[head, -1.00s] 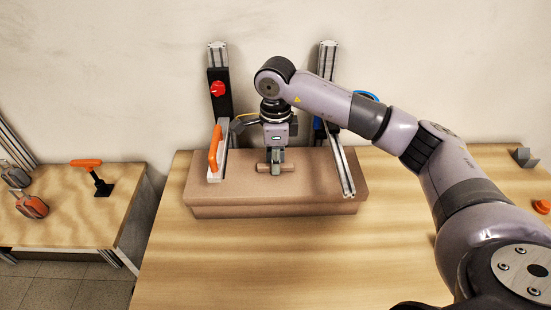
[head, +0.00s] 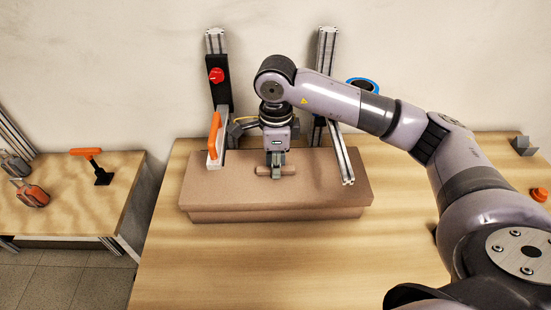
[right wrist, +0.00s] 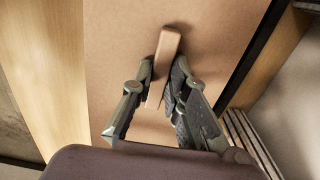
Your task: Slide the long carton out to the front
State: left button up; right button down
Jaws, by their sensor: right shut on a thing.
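The long carton (head: 330,192) is brown and lies crosswise on the table, under the two side rails. A short wooden-looking bar handle (head: 290,169) sits on its top near the middle. My right gripper (head: 276,173) comes down from above and is shut on this handle. The right wrist view shows the two fingers (right wrist: 160,92) either side of the handle (right wrist: 168,45), with the carton top (right wrist: 120,50) around it. My left gripper is in neither view.
A left rail with an orange handle (head: 214,136) and a right metal rail (head: 342,155) reach over the carton from uprights at the wall. The table front (head: 280,265) is clear. Small grey and orange parts lie at the right edge.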

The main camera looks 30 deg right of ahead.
jog(key=s+a, duration=0.4)
jog(key=s, duration=0.4)
jog(key=s+a, duration=0.3)
jog(key=s, duration=0.5)
jog(key=shift+a+b, duration=0.3)
jog(key=shift+a, duration=0.05)
dwell(1.7)
jog(key=c, duration=1.5)
grip_release()
jog(key=shift+r, duration=0.1)
notch_tip(320, 180, up, 12)
jog(key=shift+f, duration=0.1)
